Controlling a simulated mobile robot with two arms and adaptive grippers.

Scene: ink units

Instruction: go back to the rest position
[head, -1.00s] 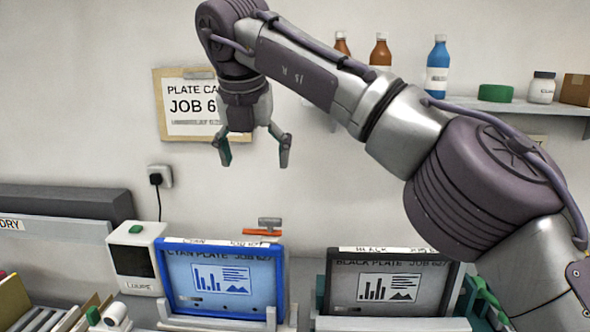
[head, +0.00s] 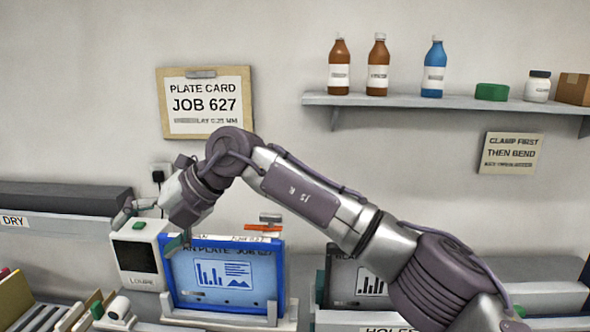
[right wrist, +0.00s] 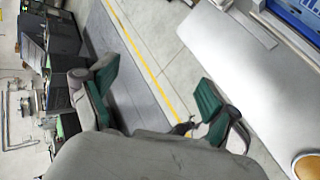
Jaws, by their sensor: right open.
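My right arm comes in from the right in the head view and reaches across in front of the plates. My right gripper (head: 152,226) is at the arm's left end, its fingers spread apart, overlapping the white loupe box and the left edge of the cyan plate in the picture. In the right wrist view the gripper (right wrist: 155,86) has green-padded fingers wide apart with nothing between them; floor with a yellow line shows beyond. My left gripper does not show.
The blue-framed cyan plate (head: 229,293) and the black plate (head: 345,285), partly hidden by my arm, stand in holders. The loupe box (head: 138,256) is at left. Above, a shelf (head: 460,103) carries bottles and jars.

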